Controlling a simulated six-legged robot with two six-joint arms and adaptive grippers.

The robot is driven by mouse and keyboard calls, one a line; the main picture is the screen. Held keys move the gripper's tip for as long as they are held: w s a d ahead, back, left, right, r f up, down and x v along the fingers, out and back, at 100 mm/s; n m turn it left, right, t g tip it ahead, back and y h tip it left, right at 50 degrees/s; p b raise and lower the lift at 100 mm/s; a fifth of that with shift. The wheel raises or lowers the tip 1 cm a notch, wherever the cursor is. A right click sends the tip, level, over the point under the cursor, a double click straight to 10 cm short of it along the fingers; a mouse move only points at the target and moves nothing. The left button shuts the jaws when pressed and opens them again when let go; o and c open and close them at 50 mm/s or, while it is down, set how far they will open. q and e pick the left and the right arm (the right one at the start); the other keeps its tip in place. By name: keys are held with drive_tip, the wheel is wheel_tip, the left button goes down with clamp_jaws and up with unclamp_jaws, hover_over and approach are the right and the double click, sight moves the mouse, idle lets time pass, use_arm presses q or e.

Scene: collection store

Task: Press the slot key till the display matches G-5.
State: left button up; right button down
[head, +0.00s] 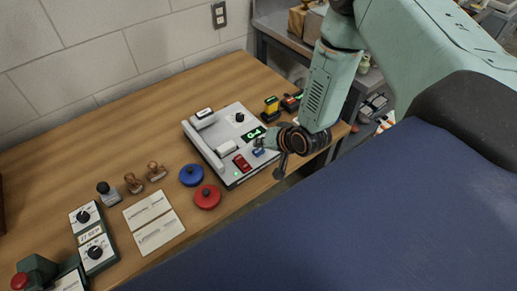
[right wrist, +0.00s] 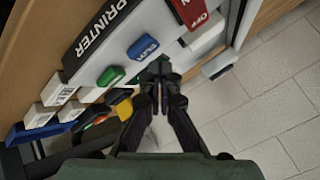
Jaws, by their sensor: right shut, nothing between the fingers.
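The grey label device (head: 222,138) sits on the wooden table. Its small black display (head: 254,133) shows green characters that look like G-4, but they are small. A blue key (head: 258,152) is by its front edge and also shows in the right wrist view (right wrist: 143,47), its lettering hard to read. A green key (right wrist: 110,76) is beside it; I cannot tell which is the slot key. My right gripper (head: 261,144) is shut and empty, its fingertips (right wrist: 160,72) close to the keys; contact is unclear. My left gripper is not in view.
A red rocker switch (head: 242,163) is left of the blue key. Blue (head: 192,175) and red (head: 207,196) round pots stand nearby, with wooden stamps (head: 156,171) and cards (head: 153,222) farther left. A yellow-topped item (head: 271,106) stands behind the gripper.

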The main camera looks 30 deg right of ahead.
sight(260, 152)
wheel_tip(260, 152, up, 5)
drive_tip(key=p, duration=0.4)
drive_tip(key=shift+r, duration=0.1)
idle(0.4)
idle(1.5)
